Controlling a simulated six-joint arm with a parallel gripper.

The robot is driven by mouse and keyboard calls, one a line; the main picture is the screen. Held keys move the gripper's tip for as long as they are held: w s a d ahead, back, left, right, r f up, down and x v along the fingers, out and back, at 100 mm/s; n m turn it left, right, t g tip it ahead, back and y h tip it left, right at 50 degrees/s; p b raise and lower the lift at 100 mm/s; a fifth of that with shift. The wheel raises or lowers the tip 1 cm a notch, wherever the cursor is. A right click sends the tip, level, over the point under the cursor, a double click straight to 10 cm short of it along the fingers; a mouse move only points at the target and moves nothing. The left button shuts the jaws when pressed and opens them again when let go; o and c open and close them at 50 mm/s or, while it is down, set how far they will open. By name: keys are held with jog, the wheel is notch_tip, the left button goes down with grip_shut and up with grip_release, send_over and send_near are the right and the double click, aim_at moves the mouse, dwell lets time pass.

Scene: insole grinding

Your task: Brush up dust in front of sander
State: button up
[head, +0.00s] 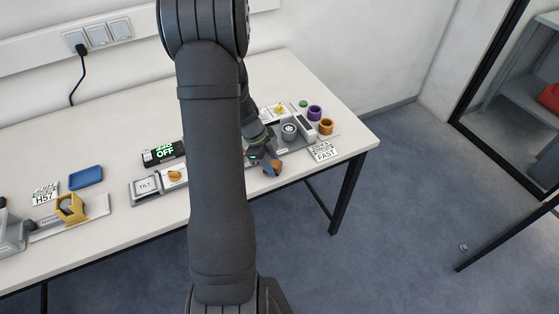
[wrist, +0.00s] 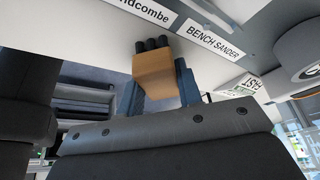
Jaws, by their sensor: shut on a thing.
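My gripper (head: 272,168) is shut on a brush, low over the front part of the table. In the wrist view the brush (wrist: 155,76) is a tan block with dark bristles, held between the blue fingers of my gripper (wrist: 160,88). The bristles point at the white surface, close to the bench sander label (wrist: 215,42); I cannot tell whether they touch it. The sander (head: 290,131) is a grey unit with a round drum, just behind and right of my gripper. Part of it (wrist: 303,58) shows at the right of the wrist view. I can make out no dust.
A FAST card (head: 324,152) lies right of my gripper, with purple (head: 314,113) and orange (head: 326,127) rings behind it. A TILT unit (head: 147,186) and an OFF display (head: 163,152) stand left. A blue tray (head: 86,177) is farther left. My arm hides the middle table.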

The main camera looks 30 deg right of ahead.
aim_at(267, 176)
jog(key=a, duration=0.3)
jog(key=shift+a, duration=0.15)
notch_tip(267, 176, up, 8)
dwell(0.6)
dwell(0.3)
